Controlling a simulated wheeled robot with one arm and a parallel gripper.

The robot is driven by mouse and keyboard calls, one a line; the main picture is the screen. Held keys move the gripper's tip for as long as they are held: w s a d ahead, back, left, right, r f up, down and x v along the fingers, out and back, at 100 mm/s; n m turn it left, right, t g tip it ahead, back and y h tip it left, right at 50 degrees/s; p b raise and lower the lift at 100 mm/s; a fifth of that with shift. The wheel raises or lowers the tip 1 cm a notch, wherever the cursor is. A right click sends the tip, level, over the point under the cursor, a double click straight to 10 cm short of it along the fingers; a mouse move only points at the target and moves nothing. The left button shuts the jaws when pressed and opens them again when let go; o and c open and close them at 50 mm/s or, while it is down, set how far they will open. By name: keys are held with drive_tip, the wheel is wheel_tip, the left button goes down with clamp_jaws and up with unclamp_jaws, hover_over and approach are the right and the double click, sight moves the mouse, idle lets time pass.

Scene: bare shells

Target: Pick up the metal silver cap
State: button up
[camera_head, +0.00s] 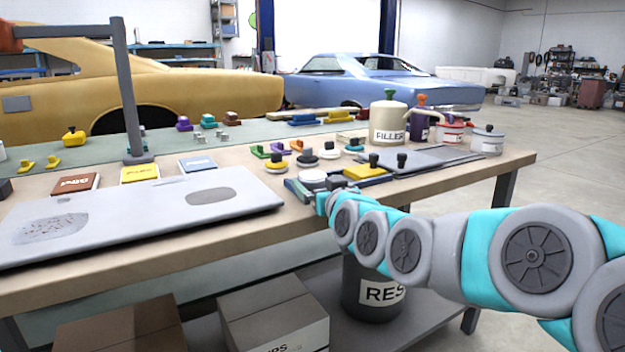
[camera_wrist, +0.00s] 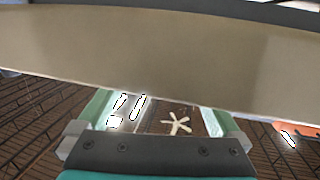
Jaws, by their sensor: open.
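A round, pale silver-white cap-like disc (camera_head: 313,176) lies near the front edge of the workbench (camera_head: 240,240) in the head view; it best fits the silver cap, but I cannot be sure. My gripper (camera_head: 308,188) is at the bench's front edge, right beside this disc, with its fingers partly hidden by my arm. In the wrist view my gripper (camera_wrist: 160,105) is open, its greenish fingers apart. A broad beige surface (camera_wrist: 150,55) fills the top of that view and hides what lies beyond. A pale star-shaped mark (camera_wrist: 176,124) shows between the fingers. I cannot tell whether anything touches them.
A yellow sanding block (camera_head: 364,172) and black-knobbed pieces (camera_head: 307,158) stand close to my gripper. A large grey panel (camera_head: 150,215) covers the bench's left front. Boxes (camera_head: 272,318) sit below.

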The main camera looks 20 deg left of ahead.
drive_tip(key=shift+x, duration=0.85)
drive_tip(key=shift+c, duration=0.2)
drive_tip(key=c, duration=1.2)
drive_tip(key=shift+o, duration=0.2)
drive_tip(key=shift+r, duration=0.1)
